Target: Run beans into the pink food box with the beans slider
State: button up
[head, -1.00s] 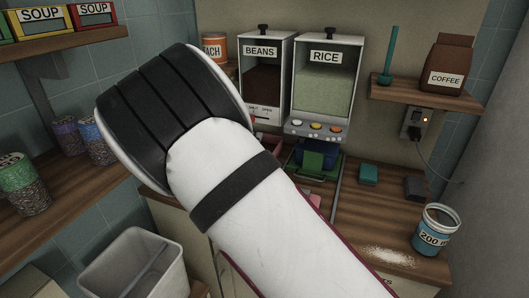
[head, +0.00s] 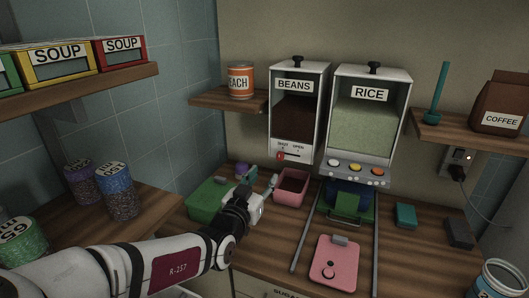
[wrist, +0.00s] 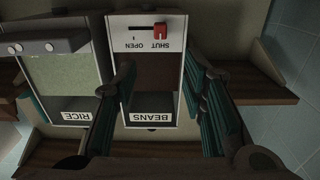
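The beans dispenser (head: 294,117) stands against the back wall, with dark beans behind its window. Its red slider knob (head: 281,156) sits at the SHUT end; the wrist view shows the knob (wrist: 160,28) upside down, also by SHUT. The pink food box (head: 291,200) stands lidless on the counter below the dispenser. Its inside looks dark brown; whether that is beans or shadow I cannot tell. My gripper (head: 271,184) is just left of the pink box, below the slider. In the wrist view its fingers (wrist: 160,105) are spread apart with nothing between them.
The rice dispenser (head: 367,120) stands to the right, with a blue box and green piece below it. A pink lid (head: 334,270) lies at the front between two rails. A green box (head: 207,203) is left of my gripper. Shelves flank the dispensers.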

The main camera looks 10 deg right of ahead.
aim_at(279, 154)
jog(key=x, duration=1.3)
jog(key=shift+w+d, duration=0.15)
jog(key=shift+w, duration=0.15)
grip_shut()
